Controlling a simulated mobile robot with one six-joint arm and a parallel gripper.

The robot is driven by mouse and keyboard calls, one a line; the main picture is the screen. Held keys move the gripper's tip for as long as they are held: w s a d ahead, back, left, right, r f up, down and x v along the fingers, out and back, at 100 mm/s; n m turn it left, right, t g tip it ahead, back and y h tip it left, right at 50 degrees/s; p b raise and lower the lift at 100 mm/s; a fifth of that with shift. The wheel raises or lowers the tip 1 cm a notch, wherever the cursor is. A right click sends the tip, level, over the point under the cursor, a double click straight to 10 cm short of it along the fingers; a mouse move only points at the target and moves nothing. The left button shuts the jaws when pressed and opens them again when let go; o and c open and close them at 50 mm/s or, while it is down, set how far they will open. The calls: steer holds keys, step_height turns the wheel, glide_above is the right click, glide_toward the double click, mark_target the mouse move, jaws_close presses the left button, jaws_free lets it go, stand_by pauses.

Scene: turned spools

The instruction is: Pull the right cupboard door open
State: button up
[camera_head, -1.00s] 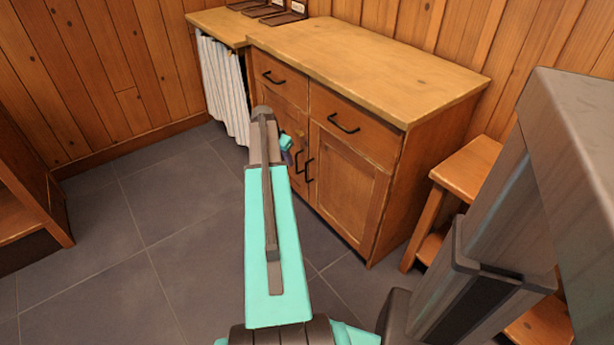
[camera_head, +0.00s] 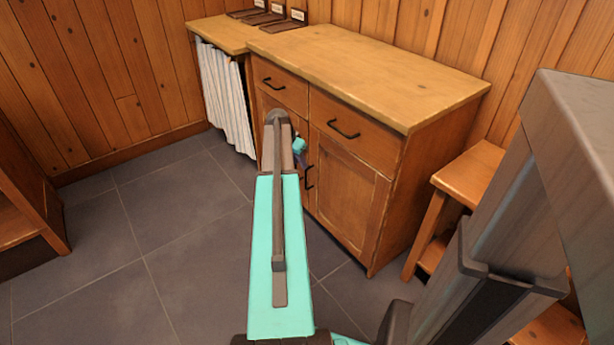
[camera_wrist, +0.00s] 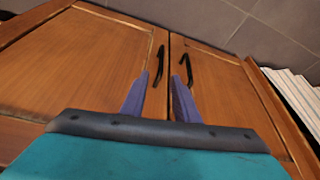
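The right cupboard door (camera_head: 347,196) is a shut wooden panel with a black vertical bar handle (camera_head: 309,177) near its left edge. In the wrist view the picture is turned round, so this door (camera_wrist: 75,65) is on the left, its handle (camera_wrist: 159,62) near the seam. My gripper (camera_head: 300,152) is in front of the doors; the wrist view shows its two purple fingers (camera_wrist: 160,77) apart. The right door's handle appears between the fingertips; I cannot tell how deep it sits. The left door's handle (camera_wrist: 187,70) lies just outside the right finger.
Two drawers, the right one (camera_head: 352,124) with a black handle, sit above the doors under a wooden worktop (camera_head: 380,75). A striped curtain (camera_head: 226,98) hangs at the left. A wooden stool (camera_head: 468,173) stands to the right. Grey floor (camera_head: 190,215) is clear before the cupboard.

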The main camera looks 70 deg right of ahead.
mark_target(306, 174)
steer(key=b+x, duration=0.2)
steer(key=x, duration=0.9)
steer(key=shift+d+f, duration=0.1)
steer(key=shift+f, duration=0.2)
jaws_close()
